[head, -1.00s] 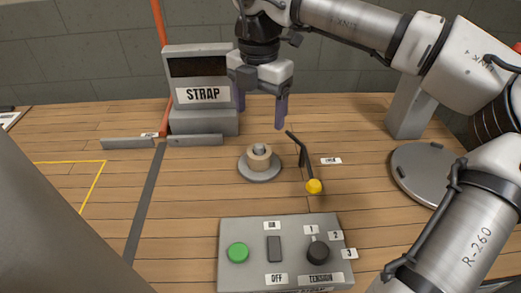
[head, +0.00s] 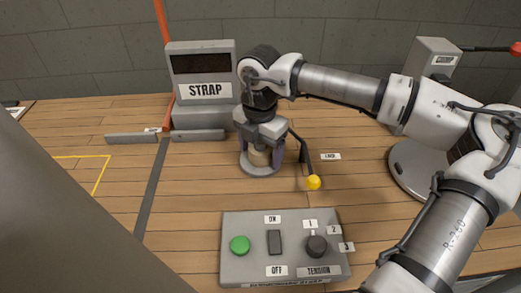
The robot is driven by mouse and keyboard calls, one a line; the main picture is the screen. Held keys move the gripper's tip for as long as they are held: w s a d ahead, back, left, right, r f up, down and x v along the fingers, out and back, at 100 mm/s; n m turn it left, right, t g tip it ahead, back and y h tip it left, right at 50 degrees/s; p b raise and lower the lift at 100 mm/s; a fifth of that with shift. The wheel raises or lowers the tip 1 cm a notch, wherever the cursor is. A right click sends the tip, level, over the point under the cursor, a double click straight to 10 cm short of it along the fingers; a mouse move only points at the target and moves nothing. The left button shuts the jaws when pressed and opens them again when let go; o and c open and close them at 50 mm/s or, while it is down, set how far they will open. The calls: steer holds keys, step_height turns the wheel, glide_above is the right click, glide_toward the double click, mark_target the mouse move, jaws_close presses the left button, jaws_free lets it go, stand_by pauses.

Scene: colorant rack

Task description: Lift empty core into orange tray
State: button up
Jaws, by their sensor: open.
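The empty core (head: 258,158) is a tan ring on a round grey base on the wooden table. My gripper (head: 260,166) is lowered over it, with one finger on each side of the core. The jaws are open; whether a finger touches the core cannot be told. The gripper body hides the core's top and the spindle. I see no orange tray in this view.
A black lever with a yellow knob (head: 314,182) stands just right of the core. The STRAP machine (head: 203,85) is behind. A control panel (head: 285,247) with a green button and dial is in front. A round grey plate (head: 408,172) lies at right.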

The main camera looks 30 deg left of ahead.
steer(key=shift+c, duration=0.5)
steer(key=c, duration=0.9)
steer(key=shift+c, duration=0.2)
